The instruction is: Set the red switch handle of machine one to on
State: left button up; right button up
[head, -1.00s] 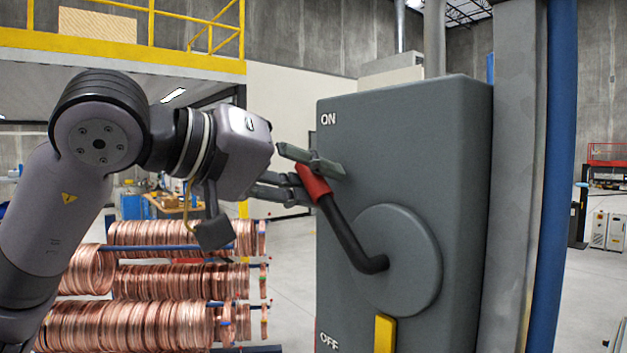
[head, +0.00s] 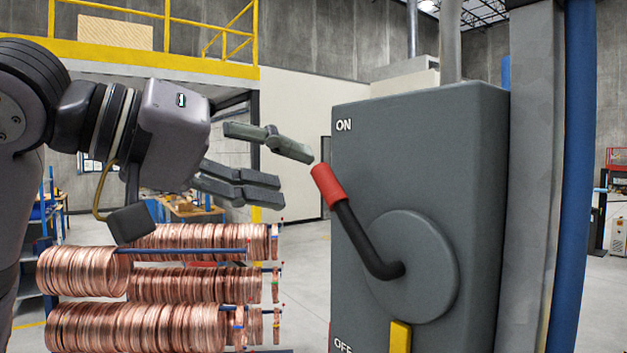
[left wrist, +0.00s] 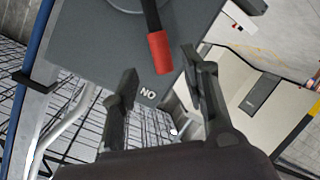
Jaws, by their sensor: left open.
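The red switch handle (head: 328,185) is the red grip on a black bent lever, fixed to a round grey disc (head: 430,265) on the grey switch box (head: 460,150). The lever slants up and left from the disc, towards the ON label (head: 344,125). My left gripper (head: 297,168) is open and empty, left of the red grip and apart from it. In the left wrist view the red grip (left wrist: 159,53) appears beyond the open fingers (left wrist: 157,85), not between them. My right gripper is not in view.
A yellow piece (head: 401,337) sits low on the box near the OFF label (head: 342,345). Racks of copper coils (head: 130,327) stand below my left arm. A grey column and blue pipe (head: 574,200) stand right of the box.

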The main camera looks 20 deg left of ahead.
pick_arm(q)
jog(key=v, duration=0.4)
dwell(0.5)
